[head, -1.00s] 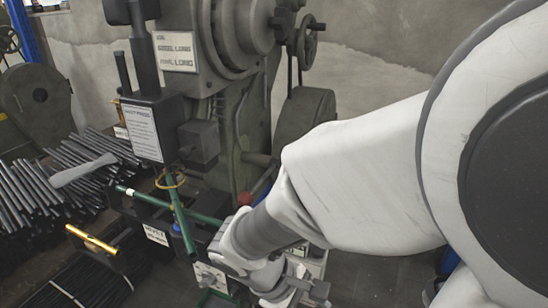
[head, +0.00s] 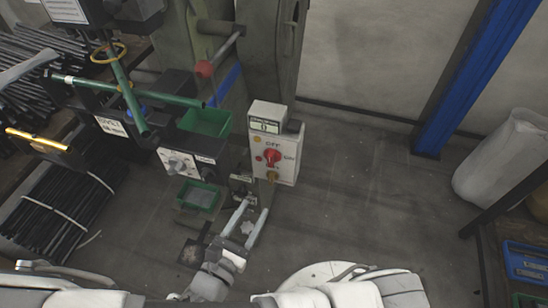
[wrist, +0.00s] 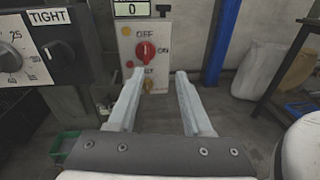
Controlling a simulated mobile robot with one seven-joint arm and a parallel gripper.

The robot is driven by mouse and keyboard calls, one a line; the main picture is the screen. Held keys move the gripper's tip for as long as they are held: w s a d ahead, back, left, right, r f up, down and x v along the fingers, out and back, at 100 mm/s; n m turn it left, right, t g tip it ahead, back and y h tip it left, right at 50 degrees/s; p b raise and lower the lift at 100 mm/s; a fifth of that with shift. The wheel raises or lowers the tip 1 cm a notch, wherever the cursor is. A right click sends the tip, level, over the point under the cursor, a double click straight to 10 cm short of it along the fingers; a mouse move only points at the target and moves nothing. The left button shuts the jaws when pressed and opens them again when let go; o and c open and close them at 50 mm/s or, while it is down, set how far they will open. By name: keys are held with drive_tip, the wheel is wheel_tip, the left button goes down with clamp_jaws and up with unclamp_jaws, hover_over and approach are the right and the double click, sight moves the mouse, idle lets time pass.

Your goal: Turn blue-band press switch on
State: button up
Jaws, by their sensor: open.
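A white switch box (head: 287,169) stands in front of the green press with a blue band (head: 226,84). Its red rotary knob (head: 272,157) has OFF marked above it and ON to its right. The knob's grip looks roughly upright, towards OFF. The small display (head: 265,125) on top reads 0. My gripper (head: 254,208) is open and empty, below and in front of the box. In the wrist view the red knob (wrist: 145,51) is ahead, just beyond and above the left fingertip of my gripper (wrist: 160,75); nothing touches it.
Left of the box are a control panel (head: 178,162) with a dial, a green bin (head: 207,121) and a lower green tray (head: 199,196). A red-balled lever (head: 205,69) is above. A blue post (head: 468,78) and white sack (head: 499,162) stand right. The floor between is clear.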

sight(270, 160)
drive_tip(key=w+d+b, duration=0.1)
drive_tip(key=w, duration=0.4)
drive_tip(key=w+d+f+n+t+y+b, duration=0.1)
drive_tip(key=w+d, duration=0.1)
drive_tip(key=w, duration=0.4)
drive_tip(key=w+d+f+n+y+b, duration=0.1)
drive_tip(key=w+d, duration=0.1)
drive_tip(key=w, duration=0.3)
drive_tip(key=shift+w+t, duration=0.2)
drive_tip(key=shift+t, duration=0.1)
clamp_jaws()
